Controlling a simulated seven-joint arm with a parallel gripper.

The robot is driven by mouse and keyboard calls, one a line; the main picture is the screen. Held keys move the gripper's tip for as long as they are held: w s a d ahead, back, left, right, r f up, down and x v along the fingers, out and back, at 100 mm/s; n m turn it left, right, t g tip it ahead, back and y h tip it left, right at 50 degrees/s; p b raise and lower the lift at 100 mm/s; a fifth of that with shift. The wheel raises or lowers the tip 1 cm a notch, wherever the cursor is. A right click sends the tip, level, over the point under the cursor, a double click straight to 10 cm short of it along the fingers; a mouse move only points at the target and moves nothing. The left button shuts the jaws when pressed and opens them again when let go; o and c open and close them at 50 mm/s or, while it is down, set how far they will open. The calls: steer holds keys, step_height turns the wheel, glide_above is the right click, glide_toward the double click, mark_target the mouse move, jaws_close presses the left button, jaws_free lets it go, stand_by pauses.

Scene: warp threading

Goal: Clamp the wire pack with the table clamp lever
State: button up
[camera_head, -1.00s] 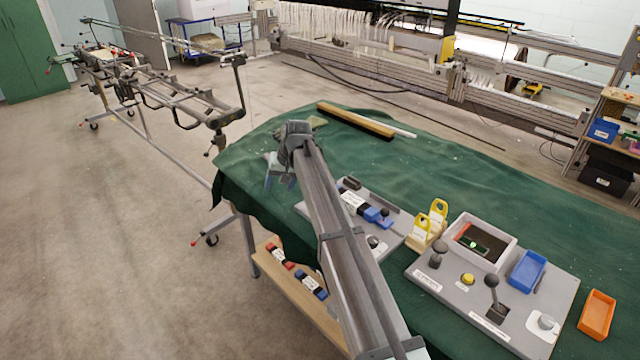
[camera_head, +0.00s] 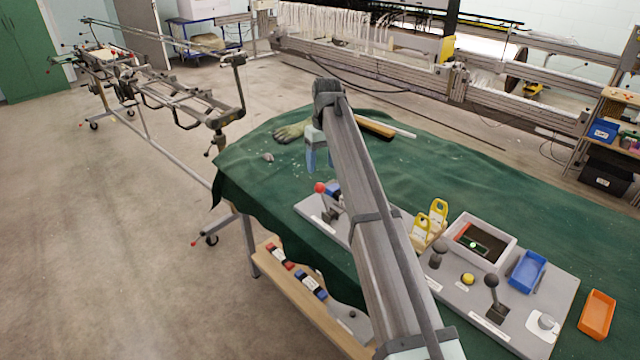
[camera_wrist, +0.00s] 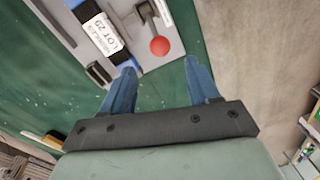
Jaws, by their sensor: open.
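The table clamp lever ends in a red ball knob (camera_head: 320,187) over the left end of a grey plate (camera_head: 308,207). The wire pack (camera_wrist: 100,25), with a white "LOT 29" label and blue parts, lies on that plate beside the lever. In the head view my arm hides most of the pack. My gripper (camera_head: 318,160) is open and empty above the table, near the knob. In the wrist view its blue fingers (camera_wrist: 160,66) are spread, and the red knob (camera_wrist: 160,46) appears just beyond the gap between their tips, with no contact visible.
More packs (camera_head: 312,285) lie on a low wooden shelf in front. A glove (camera_head: 292,131) and a wooden bar (camera_head: 375,128) lie behind.

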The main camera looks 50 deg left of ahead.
glide_above(325, 202)
steer(key=a, duration=0.3)
steer(key=f, duration=0.7)
steer(key=shift+w+d+f, duration=0.2)
steer(key=shift+f, duration=0.2)
jaws_close()
